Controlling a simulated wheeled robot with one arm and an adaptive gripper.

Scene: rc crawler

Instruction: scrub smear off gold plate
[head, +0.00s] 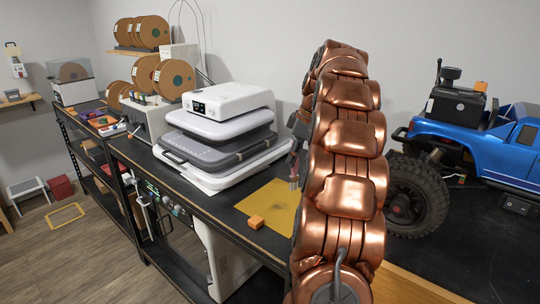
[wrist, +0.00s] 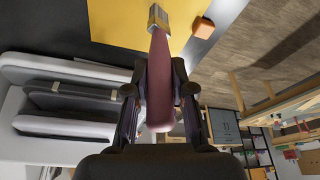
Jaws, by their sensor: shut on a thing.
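The gold plate (head: 262,203) lies flat on the dark bench, left of my arm in the head view; its right part is hidden behind my arm. A faint dark smear (head: 277,208) seems to show on it. The plate fills the top of the wrist view (wrist: 115,22). My gripper (wrist: 158,85) is shut on the mauve handle of a brush-like tool (wrist: 159,65). The tool's metal end (wrist: 158,17) points over the plate; whether it touches cannot be told. In the head view my gripper is mostly hidden by my copper-coloured arm.
An orange block (head: 256,222) sits at the plate's front edge. A white and grey stacked machine (head: 225,125) stands behind the plate. A blue crawler (head: 480,145) with big black tyres stands right of my arm. Filament spools (head: 160,75) are farther back.

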